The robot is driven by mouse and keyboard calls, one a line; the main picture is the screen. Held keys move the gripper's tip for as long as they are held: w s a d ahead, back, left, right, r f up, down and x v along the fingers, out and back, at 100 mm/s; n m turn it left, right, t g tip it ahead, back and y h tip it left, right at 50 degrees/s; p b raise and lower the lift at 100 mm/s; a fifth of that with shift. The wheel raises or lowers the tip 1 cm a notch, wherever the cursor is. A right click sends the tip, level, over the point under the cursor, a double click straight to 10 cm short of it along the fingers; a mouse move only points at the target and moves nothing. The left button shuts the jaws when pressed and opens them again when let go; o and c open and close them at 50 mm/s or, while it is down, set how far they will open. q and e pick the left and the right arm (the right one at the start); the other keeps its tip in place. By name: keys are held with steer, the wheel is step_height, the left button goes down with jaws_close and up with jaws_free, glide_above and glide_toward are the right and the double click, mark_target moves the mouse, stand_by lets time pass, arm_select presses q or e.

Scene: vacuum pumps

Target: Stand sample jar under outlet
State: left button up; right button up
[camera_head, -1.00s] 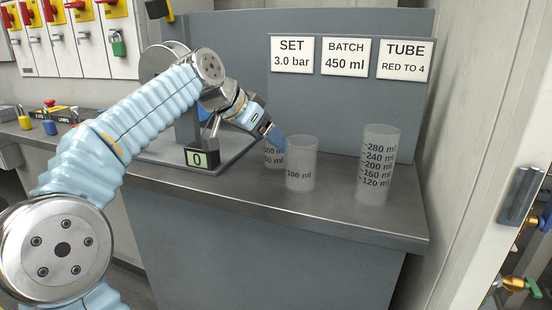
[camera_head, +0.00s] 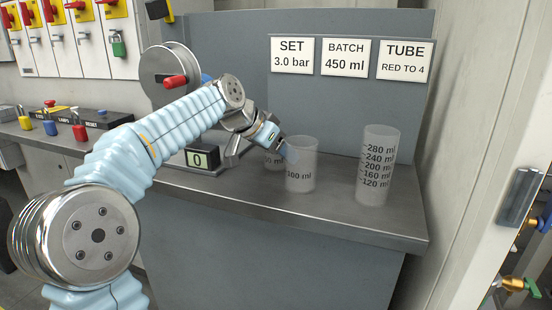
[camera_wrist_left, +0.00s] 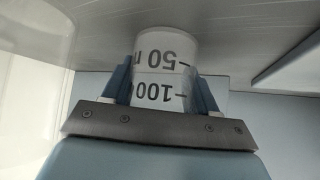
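Three clear jars stand on the grey bench. The smallest jar (camera_head: 272,160) is partly hidden behind the middle jar (camera_head: 301,178); the tall jar (camera_head: 377,170) stands to the right. My left gripper (camera_head: 287,150) points down to the right at the smallest jar, behind the middle one. In the left wrist view, the fingers of the gripper (camera_wrist_left: 163,88) stand apart on both sides of the small jar (camera_wrist_left: 165,45), which shows 50 and 100 marks upside down. Whether both fingers touch it is unclear. The outlet is not clearly visible. My right gripper is out of view.
The pump (camera_head: 163,65) with a red handle (camera_head: 175,82) and a display reading 0 (camera_head: 201,158) stand left of the jars, partly behind my arm. Signs (camera_head: 346,56) hang on the back panel. The bench (camera_head: 340,210) is clear in front and between the middle and tall jars.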

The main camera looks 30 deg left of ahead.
arm_select(q)
steer(key=c, duration=0.4)
step_height(320, 180, up, 10)
steer(key=shift+s+r, duration=0.1)
